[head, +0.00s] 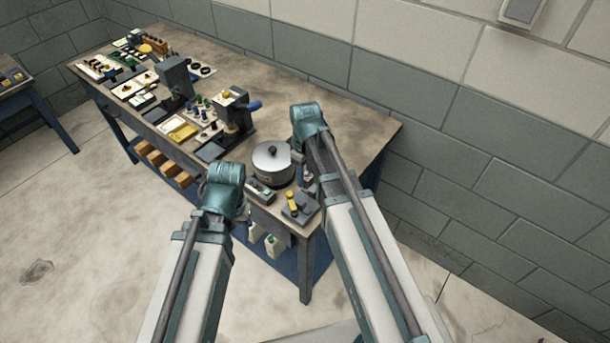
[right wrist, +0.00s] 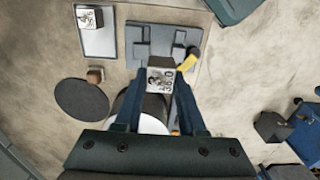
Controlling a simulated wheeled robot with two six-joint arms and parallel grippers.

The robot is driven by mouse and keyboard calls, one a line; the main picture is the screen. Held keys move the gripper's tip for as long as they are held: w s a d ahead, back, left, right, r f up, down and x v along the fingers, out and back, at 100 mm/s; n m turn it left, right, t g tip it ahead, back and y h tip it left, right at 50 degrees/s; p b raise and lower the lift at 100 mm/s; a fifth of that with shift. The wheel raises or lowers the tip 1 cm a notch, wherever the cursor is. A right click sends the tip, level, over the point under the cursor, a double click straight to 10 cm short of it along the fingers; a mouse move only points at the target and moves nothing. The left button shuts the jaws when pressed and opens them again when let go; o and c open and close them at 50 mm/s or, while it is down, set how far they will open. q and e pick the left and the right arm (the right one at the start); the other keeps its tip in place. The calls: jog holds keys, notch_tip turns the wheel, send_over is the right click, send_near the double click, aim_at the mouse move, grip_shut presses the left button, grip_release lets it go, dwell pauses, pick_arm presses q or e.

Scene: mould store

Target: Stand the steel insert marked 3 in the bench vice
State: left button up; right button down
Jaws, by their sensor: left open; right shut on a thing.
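The steel insert (right wrist: 160,76) is a small pale block with a 3 and smaller digits on its upward face. My right gripper (right wrist: 161,82) is shut on it, one finger on each side. In the head view my right gripper (head: 304,180) is mostly hidden behind its arm, over the bench's near end. A dark grey fixture with a yellow handle, seemingly the bench vice (right wrist: 138,52), lies just beyond the insert; it also shows in the head view (head: 297,212). My left gripper (head: 226,190) is at the bench's front edge, its fingers mostly hidden, holding nothing visible.
A lidded steel pot (head: 270,165) stands close to my right gripper. A shallow tray (right wrist: 97,45) beside the fixture holds another marked steel block (right wrist: 89,17). A dark disc (right wrist: 80,100) and a brown block (right wrist: 95,76) lie nearby. Tools crowd the bench's far end; its back right is clear.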

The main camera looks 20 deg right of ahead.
jog(key=shift+f+b, duration=2.55)
jog(key=shift+f, duration=0.05)
jog(key=shift+f+b, duration=0.7)
jog(key=shift+r+p, duration=0.35)
dwell(3.1)
dwell(0.3)
grip_release()
dwell(0.4)
